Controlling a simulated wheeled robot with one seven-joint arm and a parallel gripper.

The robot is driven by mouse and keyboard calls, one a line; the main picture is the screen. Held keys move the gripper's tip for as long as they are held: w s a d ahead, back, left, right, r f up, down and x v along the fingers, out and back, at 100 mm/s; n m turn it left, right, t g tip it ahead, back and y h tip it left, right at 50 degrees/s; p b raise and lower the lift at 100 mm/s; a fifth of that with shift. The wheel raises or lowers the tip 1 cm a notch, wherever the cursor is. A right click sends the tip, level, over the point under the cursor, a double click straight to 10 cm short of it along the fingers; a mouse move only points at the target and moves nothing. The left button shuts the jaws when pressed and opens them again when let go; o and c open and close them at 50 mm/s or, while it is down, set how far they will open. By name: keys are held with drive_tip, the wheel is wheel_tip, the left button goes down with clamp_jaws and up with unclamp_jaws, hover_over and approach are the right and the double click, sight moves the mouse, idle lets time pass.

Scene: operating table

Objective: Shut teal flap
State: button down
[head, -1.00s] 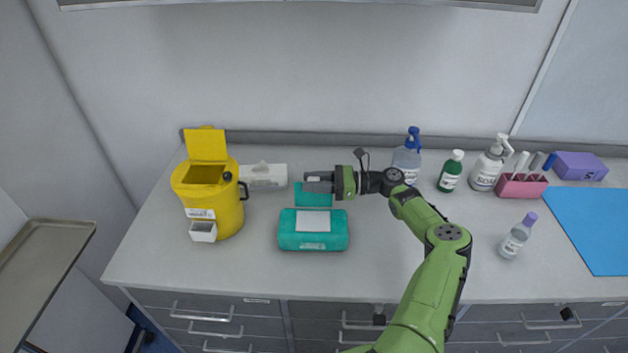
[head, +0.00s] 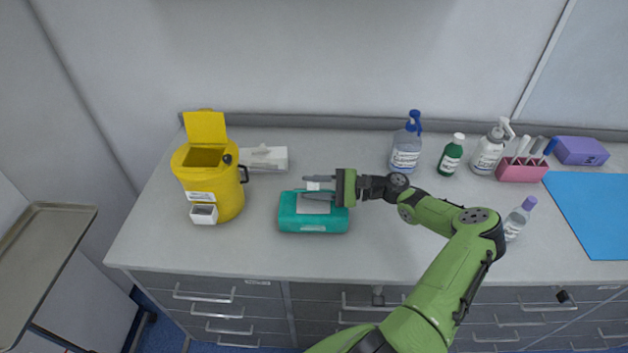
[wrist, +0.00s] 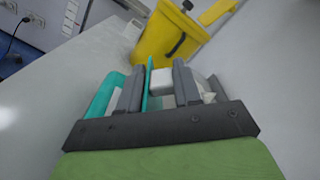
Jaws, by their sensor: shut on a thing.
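The teal box (head: 313,225) sits on the counter with a pale top panel. My gripper (head: 318,187) reaches in from the right, just above its back part. The teal flap (wrist: 149,88) shows there as a thin upright strip beside the block. In the head view the fingers hide most of the flap. The box also shows at the left in the wrist view (wrist: 103,95).
A yellow bin (head: 228,195) with its lid up stands left of the box. A white packet (head: 266,160) lies behind. Bottles, including a blue-capped one (head: 406,158), and a pink rack (head: 521,169) stand at the right. The counter in front of the box is clear.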

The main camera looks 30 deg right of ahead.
drive_tip(key=shift+s+a+f+n, duration=0.2)
drive_tip(key=shift+s+f+n, duration=0.1)
drive_tip(key=shift+n, duration=0.4)
drive_tip(key=shift+s+a+f, duration=0.2)
drive_tip(key=shift+s+f, duration=0.1)
drive_tip(key=shift+f, duration=0.1)
